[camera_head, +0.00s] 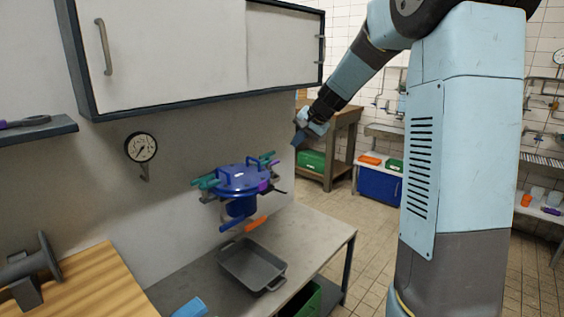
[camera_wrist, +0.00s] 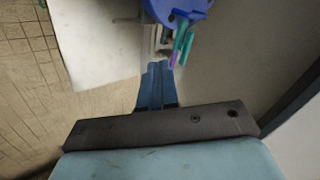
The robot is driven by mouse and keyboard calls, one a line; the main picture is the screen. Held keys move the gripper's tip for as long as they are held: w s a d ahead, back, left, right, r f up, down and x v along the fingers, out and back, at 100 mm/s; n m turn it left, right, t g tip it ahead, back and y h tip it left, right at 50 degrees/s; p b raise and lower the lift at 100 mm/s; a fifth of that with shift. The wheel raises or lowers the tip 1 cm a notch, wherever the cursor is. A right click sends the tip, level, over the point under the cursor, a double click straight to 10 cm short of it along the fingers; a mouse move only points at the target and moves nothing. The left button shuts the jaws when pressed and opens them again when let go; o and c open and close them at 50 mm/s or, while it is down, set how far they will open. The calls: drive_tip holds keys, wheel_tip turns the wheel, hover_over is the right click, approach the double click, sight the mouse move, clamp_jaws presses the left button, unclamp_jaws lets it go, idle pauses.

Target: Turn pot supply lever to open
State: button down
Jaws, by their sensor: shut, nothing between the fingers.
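A blue pot-like device (camera_head: 240,182) is mounted on the wall above the metal table. I cannot tell which of these is the pot supply lever. My gripper (camera_head: 298,138) is to the right of the device and apart from it, shut and empty. In the wrist view my blue fingers (camera_wrist: 157,66) are together, just below a teal lever (camera_wrist: 184,47) and a purple piece (camera_wrist: 174,58) in the picture.
A dark tray (camera_head: 233,280) sits on the metal table (camera_head: 325,230) below the device. A pressure gauge (camera_head: 141,147) is on the wall to the left. A white cabinet (camera_head: 170,50) overhangs the device. A wooden board (camera_head: 100,285) lies at the lower left. Tiled floor is open behind.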

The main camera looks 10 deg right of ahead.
drive_tip(key=w+d+f+m+t+y, duration=0.1)
drive_tip(key=w+d+f+m, duration=0.15)
drive_tip(key=w+f, duration=0.35)
drive_tip(key=w+d+f+m, duration=0.2)
drive_tip(key=w+d+f, duration=0.2)
drive_tip(key=w, duration=0.5)
approach(271, 167)
wheel_tip(271, 167, down, 4)
drive_tip(key=w+d, duration=0.2)
drive_tip(key=w+a, duration=0.2)
drive_tip(key=w, duration=0.1)
drive_tip(key=shift+r+n, duration=0.15)
drive_tip(key=shift+n, duration=0.1)
